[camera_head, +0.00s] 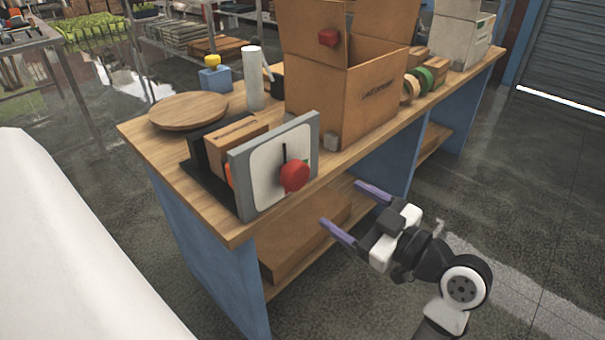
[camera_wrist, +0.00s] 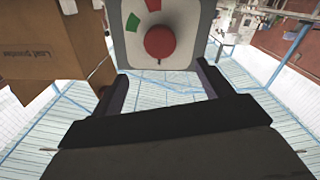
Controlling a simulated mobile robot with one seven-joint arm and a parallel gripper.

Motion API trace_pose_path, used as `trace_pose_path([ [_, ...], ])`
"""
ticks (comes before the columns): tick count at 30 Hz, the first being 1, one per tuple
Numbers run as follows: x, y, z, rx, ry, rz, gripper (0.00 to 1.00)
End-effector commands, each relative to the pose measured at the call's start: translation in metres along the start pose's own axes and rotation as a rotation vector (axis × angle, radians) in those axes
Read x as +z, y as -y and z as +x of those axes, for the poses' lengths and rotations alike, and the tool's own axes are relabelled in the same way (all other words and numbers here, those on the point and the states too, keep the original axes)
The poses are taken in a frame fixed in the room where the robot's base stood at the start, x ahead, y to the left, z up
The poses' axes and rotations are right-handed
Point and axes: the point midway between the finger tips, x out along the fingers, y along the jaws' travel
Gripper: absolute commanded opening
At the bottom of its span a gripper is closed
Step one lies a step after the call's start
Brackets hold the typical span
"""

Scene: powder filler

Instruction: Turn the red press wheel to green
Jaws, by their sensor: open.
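The red press wheel (camera_head: 294,176) sits on the face of a grey-framed panel (camera_head: 247,206) near the front edge of the wooden bench. The panel's pale dial face shows a dark pointer line above the wheel in the head view. In the wrist view the wheel (camera_wrist: 160,42) is ahead, near the top, with a green mark (camera_wrist: 132,22) at its upper left and a red mark beside the green. My gripper (camera_head: 346,205) is open and empty, its purple fingers apart, in front of the bench and to the right of the wheel. It does not touch the wheel.
A cardboard box (camera_head: 345,108) stands open on the bench (camera_head: 137,143) behind the panel. A round wooden board (camera_head: 188,110), a white cylinder (camera_head: 253,78) and tape rolls (camera_head: 424,79) are also there. The floor at the right is clear.

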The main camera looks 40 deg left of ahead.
Motion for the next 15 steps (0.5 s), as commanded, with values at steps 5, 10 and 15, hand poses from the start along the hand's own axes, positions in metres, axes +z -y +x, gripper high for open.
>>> trace_pose_path([
  [5,-0.001,0.001,0.021,-0.008,-0.001,0.002,0.78],
  [10,-0.002,0.002,0.057,-0.01,-0.001,0.002,0.78],
  [15,-0.002,0.001,0.093,-0.007,0.0,0.002,0.78],
])
